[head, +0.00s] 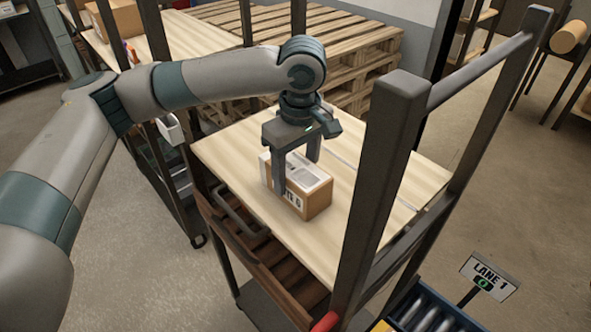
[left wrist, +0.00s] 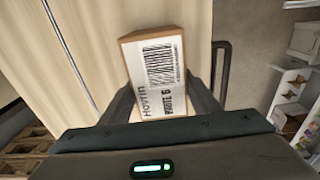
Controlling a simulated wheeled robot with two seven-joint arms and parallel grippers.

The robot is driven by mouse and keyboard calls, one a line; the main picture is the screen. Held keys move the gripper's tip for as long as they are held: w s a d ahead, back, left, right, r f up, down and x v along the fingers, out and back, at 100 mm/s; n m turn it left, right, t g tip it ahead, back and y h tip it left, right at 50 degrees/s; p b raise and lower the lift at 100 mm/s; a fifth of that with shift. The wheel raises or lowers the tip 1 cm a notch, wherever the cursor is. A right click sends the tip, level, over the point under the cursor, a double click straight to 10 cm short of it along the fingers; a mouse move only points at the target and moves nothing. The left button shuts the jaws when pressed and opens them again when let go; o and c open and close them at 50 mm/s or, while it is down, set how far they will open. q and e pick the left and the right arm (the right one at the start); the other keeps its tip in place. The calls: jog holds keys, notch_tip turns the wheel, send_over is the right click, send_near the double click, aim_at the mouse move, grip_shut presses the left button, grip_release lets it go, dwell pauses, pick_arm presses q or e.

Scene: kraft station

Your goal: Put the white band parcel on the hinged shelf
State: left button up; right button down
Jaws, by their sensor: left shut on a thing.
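The parcel (head: 315,203) is a small brown carton with a white printed label on top and a white part with lettering on its side. It sits at or just above the pale wooden shelf (head: 390,190); I cannot tell whether it touches. My left gripper (head: 300,180) points down with its two fingers on either side of the parcel, shut on it. In the left wrist view the parcel (left wrist: 158,75) lies between the fingertips (left wrist: 160,100), its barcode label facing the camera. My right gripper is in neither view.
Dark upright posts (head: 378,190) of the frame stand at the shelf's right. Wooden pallets (head: 345,50) are stacked behind. The shelf around the parcel is clear.

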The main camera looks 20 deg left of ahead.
pick_arm(q)
jog(key=o, duration=1.3)
jog(key=shift+f, duration=0.1)
jog(key=shift+o, duration=0.2)
jog(key=shift+r, duration=0.55)
notch_tip(320, 180, up, 11)
jog(key=b, duration=0.3)
jog(key=shift+s+d, duration=0.2)
jog(key=shift+d, duration=0.15)
